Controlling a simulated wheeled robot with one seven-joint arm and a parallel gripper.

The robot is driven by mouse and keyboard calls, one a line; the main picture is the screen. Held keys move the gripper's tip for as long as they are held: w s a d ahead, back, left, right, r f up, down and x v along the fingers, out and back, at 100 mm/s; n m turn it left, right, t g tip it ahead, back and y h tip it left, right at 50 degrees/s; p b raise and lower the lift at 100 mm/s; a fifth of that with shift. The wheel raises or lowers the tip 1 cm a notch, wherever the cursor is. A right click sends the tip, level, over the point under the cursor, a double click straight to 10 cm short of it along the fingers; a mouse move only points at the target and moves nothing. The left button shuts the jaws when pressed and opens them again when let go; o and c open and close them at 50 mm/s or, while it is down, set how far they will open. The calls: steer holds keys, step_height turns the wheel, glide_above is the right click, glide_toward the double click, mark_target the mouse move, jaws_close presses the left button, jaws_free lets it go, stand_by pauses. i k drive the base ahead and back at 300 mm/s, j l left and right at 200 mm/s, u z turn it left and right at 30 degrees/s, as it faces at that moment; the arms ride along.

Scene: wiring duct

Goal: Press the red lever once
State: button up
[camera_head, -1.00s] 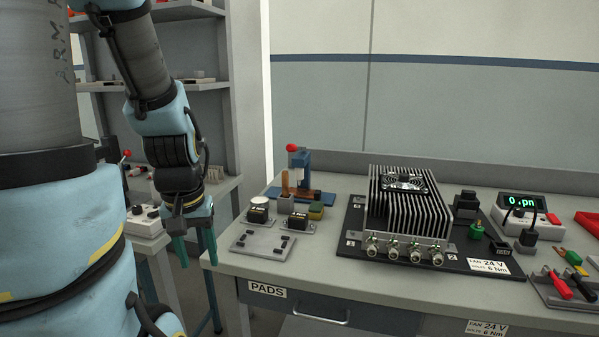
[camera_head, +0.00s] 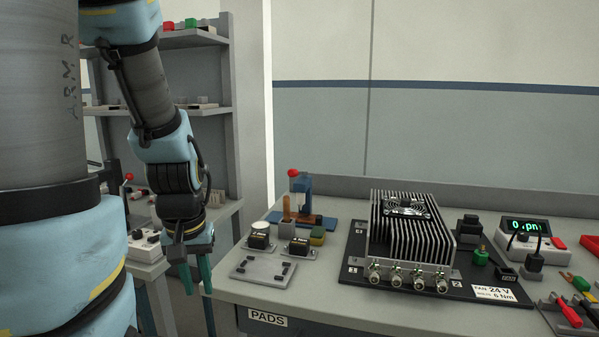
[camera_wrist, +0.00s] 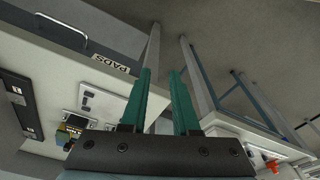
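A red ball knob (camera_head: 292,173) tops a lever on a blue press (camera_head: 304,200) at the back left of the bench. A second red-knobbed lever (camera_head: 129,177) stands on the lower side table at the left. I cannot tell from the frames which of the two the task names. My gripper (camera_head: 197,290) hangs left of the bench's front left corner, fingers pointing down, apart from both levers. In the wrist view its two teal fingers (camera_wrist: 161,72) are spread with nothing between them.
The bench (camera_head: 330,307) holds a finned heatsink unit (camera_head: 408,235), a grey plate (camera_head: 263,270), small black-topped blocks and a meter (camera_head: 525,237). Shelves (camera_head: 195,105) rise behind my arm. The side table with a control box (camera_head: 146,247) is to the left.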

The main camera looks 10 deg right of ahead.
mark_target(291, 172)
steer(key=i+l, duration=0.1)
steer(key=l, duration=1.3)
steer(key=u, duration=1.55)
steer(key=i+l, duration=0.05)
steer(key=l, duration=0.05)
